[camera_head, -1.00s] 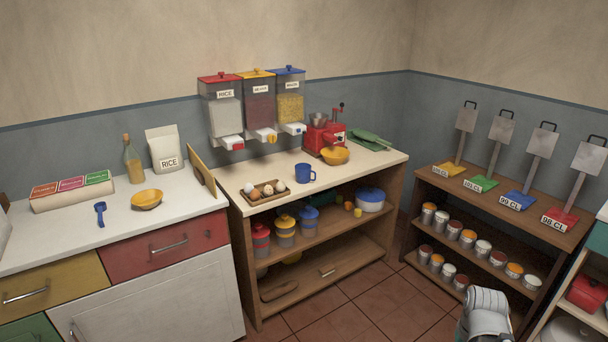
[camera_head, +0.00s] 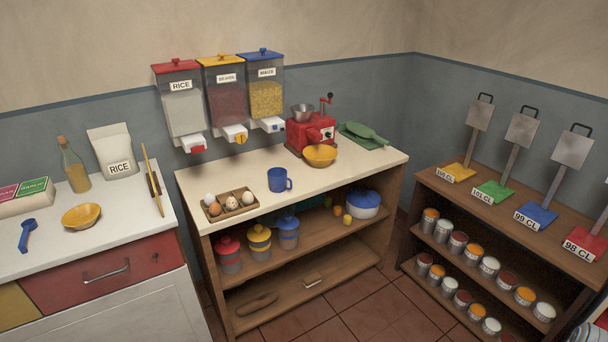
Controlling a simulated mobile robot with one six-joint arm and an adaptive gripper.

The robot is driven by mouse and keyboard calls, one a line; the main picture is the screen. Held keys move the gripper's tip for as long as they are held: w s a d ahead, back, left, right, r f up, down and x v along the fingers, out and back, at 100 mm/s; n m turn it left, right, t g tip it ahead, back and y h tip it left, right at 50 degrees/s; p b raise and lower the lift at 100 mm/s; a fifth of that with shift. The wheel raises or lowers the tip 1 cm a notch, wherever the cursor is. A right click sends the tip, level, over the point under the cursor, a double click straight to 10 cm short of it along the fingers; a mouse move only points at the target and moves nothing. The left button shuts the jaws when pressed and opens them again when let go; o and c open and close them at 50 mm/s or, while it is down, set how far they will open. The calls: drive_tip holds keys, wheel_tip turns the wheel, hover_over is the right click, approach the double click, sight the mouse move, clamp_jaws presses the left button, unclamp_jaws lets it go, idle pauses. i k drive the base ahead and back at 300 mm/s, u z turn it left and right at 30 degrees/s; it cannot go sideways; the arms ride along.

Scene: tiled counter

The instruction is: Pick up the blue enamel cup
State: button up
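The blue enamel cup (camera_head: 277,180) stands upright on the white top of the middle counter (camera_head: 305,195). Its handle points to the right. It stands apart from the egg tray on its left and the yellow bowl behind it on its right. My gripper is not in view.
A tray of eggs (camera_head: 229,203) sits left of the cup. A yellow bowl (camera_head: 320,156) and a red grinder (camera_head: 306,136) stand behind it to the right. Dispensers (camera_head: 229,101) hang on the wall above. The counter's front right is clear. A shelf unit (camera_head: 500,225) stands at the right.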

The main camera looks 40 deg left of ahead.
sight(281, 182)
drive_tip(key=z, duration=0.05)
drive_tip(key=i, duration=0.75)
drive_tip(key=u, duration=0.8)
drive_tip(key=i, duration=0.85)
drive_tip(key=u, duration=0.6)
drive_tip(key=k, duration=0.9)
drive_tip(key=u, duration=0.15)
drive_tip(key=i, duration=0.35)
